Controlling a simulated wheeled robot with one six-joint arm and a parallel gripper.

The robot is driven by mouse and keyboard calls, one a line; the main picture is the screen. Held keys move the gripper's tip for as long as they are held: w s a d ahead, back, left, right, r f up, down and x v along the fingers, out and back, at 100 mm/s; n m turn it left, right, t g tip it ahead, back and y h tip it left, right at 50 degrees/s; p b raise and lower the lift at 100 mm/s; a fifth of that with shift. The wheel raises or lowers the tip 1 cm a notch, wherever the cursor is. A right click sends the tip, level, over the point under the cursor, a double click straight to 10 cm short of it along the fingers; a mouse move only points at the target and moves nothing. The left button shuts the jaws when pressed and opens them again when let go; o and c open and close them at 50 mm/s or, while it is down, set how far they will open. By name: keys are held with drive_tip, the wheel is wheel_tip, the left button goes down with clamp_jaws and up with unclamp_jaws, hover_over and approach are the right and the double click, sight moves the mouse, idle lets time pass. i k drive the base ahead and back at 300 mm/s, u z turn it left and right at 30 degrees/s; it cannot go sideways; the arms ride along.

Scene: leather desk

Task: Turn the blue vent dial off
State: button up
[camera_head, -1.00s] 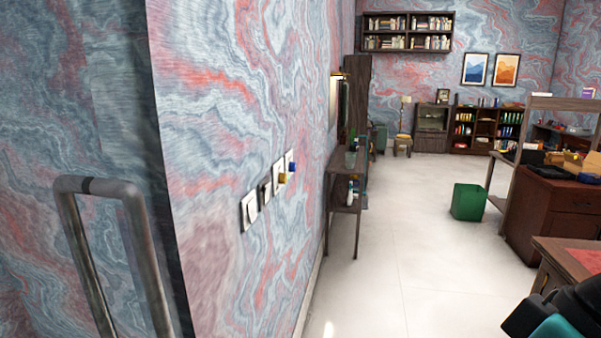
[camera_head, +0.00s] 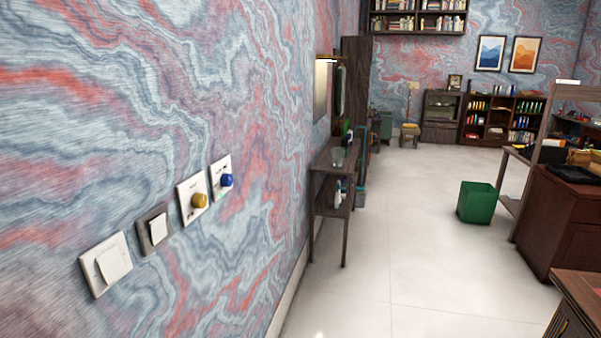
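The blue vent dial (camera_head: 226,180) is a round blue knob on a white wall plate (camera_head: 216,170). It is the farthest of the wall controls along the marbled wall at the left. Its setting is too small to read. A yellow dial (camera_head: 200,200) on a similar white plate (camera_head: 187,195) sits just to its left. My gripper is not in view, and nothing touches the blue dial.
A dark-framed switch (camera_head: 153,230) and a white switch (camera_head: 106,264) are farther left on the wall. A narrow dark console table (camera_head: 325,183) stands against the wall ahead. A green bin (camera_head: 477,202) and a brown cabinet (camera_head: 568,220) are at the right. The pale floor between is clear.

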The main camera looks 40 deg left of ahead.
sight(227, 179)
drive_tip(key=z, duration=0.05)
drive_tip(key=i, duration=0.85)
drive_tip(key=u, duration=0.8)
drive_tip(key=i, duration=0.95)
drive_tip(key=u, duration=0.85)
